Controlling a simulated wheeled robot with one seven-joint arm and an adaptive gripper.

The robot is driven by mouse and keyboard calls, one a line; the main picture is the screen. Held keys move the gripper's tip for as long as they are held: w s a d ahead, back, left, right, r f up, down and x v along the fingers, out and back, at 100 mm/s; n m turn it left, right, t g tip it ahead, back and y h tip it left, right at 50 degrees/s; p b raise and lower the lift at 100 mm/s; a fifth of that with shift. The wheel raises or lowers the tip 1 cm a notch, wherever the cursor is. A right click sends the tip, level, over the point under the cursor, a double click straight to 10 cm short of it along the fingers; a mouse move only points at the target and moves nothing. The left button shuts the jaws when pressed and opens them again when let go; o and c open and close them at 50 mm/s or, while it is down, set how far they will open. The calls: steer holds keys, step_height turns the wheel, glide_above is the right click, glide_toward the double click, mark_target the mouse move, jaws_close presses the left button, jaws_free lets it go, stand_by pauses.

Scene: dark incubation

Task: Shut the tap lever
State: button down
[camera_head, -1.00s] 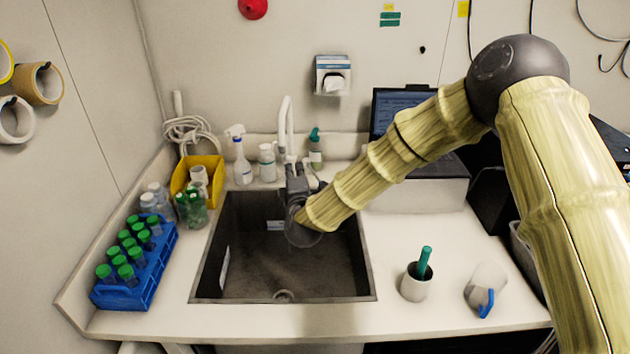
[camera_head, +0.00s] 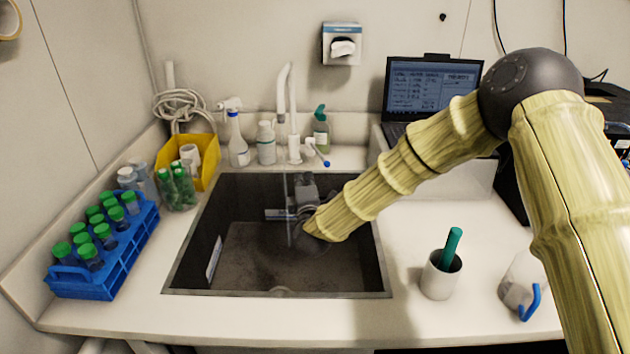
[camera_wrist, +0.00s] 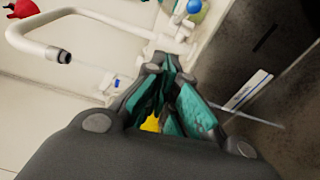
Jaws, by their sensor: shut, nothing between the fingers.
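The white tap (camera_head: 292,120) stands behind the sink, and its curved spout also shows in the wrist view (camera_wrist: 45,42). Its lever (camera_head: 318,152) has a blue tip and points forward and right from the tap base. A thin pale vertical streak, like running water, drops from the spout into the sink. My gripper (camera_head: 306,182) is over the sink, below and in front of the lever and apart from it. In the wrist view its teal fingers (camera_wrist: 168,78) are together and empty. The arm hides part of the sink's right side.
The dark sink (camera_head: 190,235) has a raised rim. A spray bottle (camera_head: 237,143), a white bottle (camera_head: 266,145) and a green-topped bottle (camera_head: 320,130) flank the tap. A blue tube rack (camera_head: 85,285) is left; a cup (camera_head: 440,280) stands right. A laptop (camera_head: 433,88) stands behind.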

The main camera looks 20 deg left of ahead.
step_height(320, 180, down, 3)
steer(key=b, duration=0.2)
steer(key=p, duration=0.4)
glide_toward(317, 152)
steer(key=shift+w+a+f, duration=0.1)
steer(key=shift+w+a, duration=0.3)
steer(key=shift+a, duration=0.3)
steer(key=shift+w+a+f, duration=0.1)
steer(key=shift+w+a, duration=0.3)
steer(key=shift+a, duration=0.3)
